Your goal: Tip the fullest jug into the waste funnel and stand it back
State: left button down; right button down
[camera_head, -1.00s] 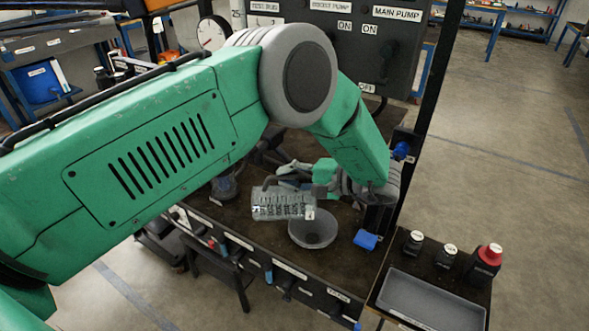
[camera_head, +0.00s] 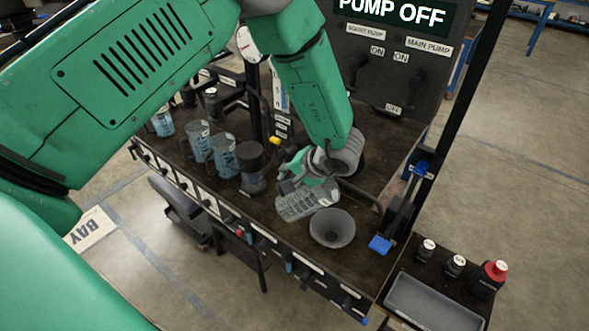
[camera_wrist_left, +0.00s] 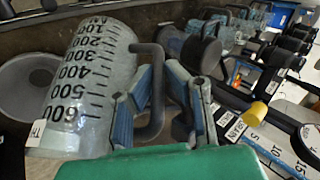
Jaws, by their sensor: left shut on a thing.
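My left gripper (camera_head: 318,172) is shut on the dark handle of a clear measuring jug (camera_head: 303,203). The jug is tipped well over on its side, just behind and left of the grey waste funnel (camera_head: 333,228). The jug (camera_wrist_left: 88,85) fills the left of the left wrist view, its scale marks readable and no blue liquid visible in it. The funnel (camera_wrist_left: 22,88) shows beside it there. Several jugs with blue contents, including one at the front (camera_head: 222,156), stand upright in a row on the left of the bench. My right gripper is not in view.
A black lidded container (camera_head: 251,167) stands between the jug row and the held jug. A panel reading PUMP OFF (camera_head: 395,60) rises behind. A blue-footed post (camera_head: 380,244) stands right of the funnel. A side table with bottles and a grey tray (camera_head: 432,303) is at the right.

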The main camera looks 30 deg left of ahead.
pick_arm(q)
jog(key=shift+s+a+n+t+h+p, duration=0.3)
jog(key=shift+a+t+h+p, duration=0.2)
jog(key=shift+h+p, duration=0.4)
jog(key=shift+s+a+f+h, duration=0.15)
jog(key=shift+f+h, duration=0.2)
jog(key=shift+h, duration=0.35)
jog(key=f+h+b, duration=0.1)
jog(key=b, duration=0.1)
jog(key=f+t+h+b, duration=0.1)
jog(key=b, duration=0.1)
jog(key=d+f+t+h+b, duration=0.1)
jog(key=b, duration=0.1)
jog(key=shift+w+f+n, duration=0.35)
jog(key=shift+f+n, duration=0.05)
jog(key=h+b, duration=0.1)
jog(key=b, duration=0.1)
jog(key=f+b, duration=0.1)
jog(key=b, duration=0.1)
jog(key=shift+w+d+f+t+h, duration=0.1)
jog(key=shift+d+f+t+h, duration=0.05)
jog(key=shift+f+t+h, duration=0.2)
jog(key=shift+h+b, duration=0.25)
jog(key=shift+b, duration=0.15)
jog(key=shift+r, duration=0.1)
